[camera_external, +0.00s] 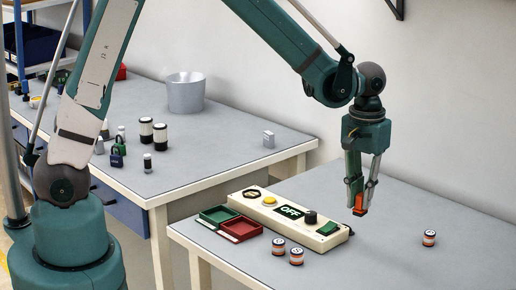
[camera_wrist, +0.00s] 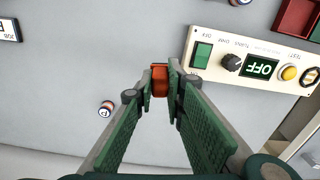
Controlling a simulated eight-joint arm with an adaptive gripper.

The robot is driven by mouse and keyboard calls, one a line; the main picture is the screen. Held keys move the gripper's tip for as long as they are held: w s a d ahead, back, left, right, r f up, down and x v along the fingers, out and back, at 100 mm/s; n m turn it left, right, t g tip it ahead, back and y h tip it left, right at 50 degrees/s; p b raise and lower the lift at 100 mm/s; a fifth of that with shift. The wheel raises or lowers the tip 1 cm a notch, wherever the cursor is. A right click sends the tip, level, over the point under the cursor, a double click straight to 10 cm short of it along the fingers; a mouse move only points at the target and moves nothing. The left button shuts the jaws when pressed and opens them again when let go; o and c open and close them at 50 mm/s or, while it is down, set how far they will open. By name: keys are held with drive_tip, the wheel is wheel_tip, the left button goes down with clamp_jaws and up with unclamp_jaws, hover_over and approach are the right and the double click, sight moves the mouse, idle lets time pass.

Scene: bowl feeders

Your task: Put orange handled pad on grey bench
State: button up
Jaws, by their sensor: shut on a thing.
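My gripper (camera_external: 359,196) points down over the nearer, right-hand grey bench (camera_external: 430,265). It is shut on the orange handled pad (camera_external: 359,210), which sits between the fingertips. The pad appears to be held above the bench top, though the exact gap is hard to tell. In the wrist view the pad (camera_wrist: 159,79) shows as an orange-red block at the tips of the green fingers, over bare grey surface; its underside is hidden.
A control panel (camera_external: 290,215) reading OFF lies left of my gripper, with green and red trays (camera_external: 240,229) beside it. A second grey-topped bench (camera_external: 225,150) holds a bucket (camera_external: 185,93).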

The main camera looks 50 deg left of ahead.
drive_tip(key=s+d+m, duration=0.1)
drive_tip(key=s+d, duration=0.5)
drive_tip(key=s, duration=0.3)
drive_tip(key=shift+s+d+f+m, duration=0.25)
drive_tip(key=shift+d+f+m, duration=0.1)
drive_tip(key=shift+f, duration=0.1)
drive_tip(key=shift+f, duration=0.1)
drive_tip(key=shift+f+b, duration=0.65)
drive_tip(key=shift+f, duration=2.35)
drive_tip(key=shift+f, duration=0.1)
drive_tip(key=shift+f, duration=1.8)
drive_tip(key=shift+f+b, duration=0.15)
drive_tip(key=shift+b, duration=0.3)
drive_tip(key=o, duration=0.9)
drive_tip(key=shift+r, duration=0.2)
